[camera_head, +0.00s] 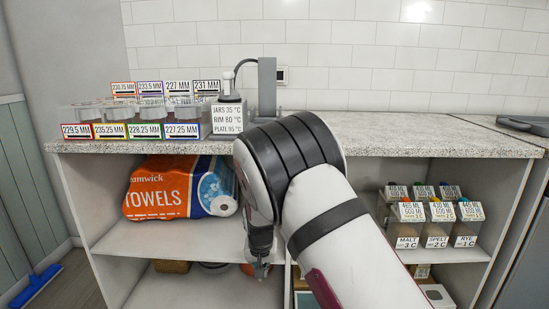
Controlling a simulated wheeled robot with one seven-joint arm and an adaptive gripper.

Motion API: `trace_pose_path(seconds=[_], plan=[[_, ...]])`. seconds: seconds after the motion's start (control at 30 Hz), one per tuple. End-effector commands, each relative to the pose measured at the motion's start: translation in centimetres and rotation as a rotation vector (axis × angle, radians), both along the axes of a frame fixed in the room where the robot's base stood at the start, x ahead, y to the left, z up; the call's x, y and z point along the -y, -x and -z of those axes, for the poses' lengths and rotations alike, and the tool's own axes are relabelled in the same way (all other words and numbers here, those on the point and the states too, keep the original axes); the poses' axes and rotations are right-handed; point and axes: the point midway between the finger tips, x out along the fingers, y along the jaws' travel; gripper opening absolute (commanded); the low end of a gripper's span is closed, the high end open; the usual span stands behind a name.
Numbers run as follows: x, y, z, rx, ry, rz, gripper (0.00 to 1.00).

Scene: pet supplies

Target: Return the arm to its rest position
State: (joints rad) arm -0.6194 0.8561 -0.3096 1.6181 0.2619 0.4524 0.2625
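My arm (330,220) reaches up from the lower right and bends at a dark-banded joint in front of the counter's edge. My gripper (259,270) hangs downward below that joint, in front of the open shelving. It is small and dark, and its fingers are too unclear to tell whether they are open or shut. I see nothing clearly held in it. The arm hides the middle of the shelving.
A speckled counter (420,137) carries labelled jars (150,108) and a grey device (267,85). Below, a towel pack (170,187) lies left of my gripper. Labelled containers (438,222) stand on the right shelf. A blue broom (35,285) is at lower left.

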Motion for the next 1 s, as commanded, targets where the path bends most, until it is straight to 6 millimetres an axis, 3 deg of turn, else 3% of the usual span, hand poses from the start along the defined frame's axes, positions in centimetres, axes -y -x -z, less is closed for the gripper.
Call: trace_pose_path(seconds=[0.27, 0.53, 0.77, 1.0], plan=[[1.7, 1.3, -4.0, -0.025, -0.025, 0.015, 0.0], [4.8, 4.4, -10.2, -0.069, -0.062, 0.032, 0.0], [9.3, 10.7, -17.9, -0.123, -0.105, 0.034, 0.0], [13.7, 19.3, -24.2, -0.168, -0.126, 0.017, 0.0]])
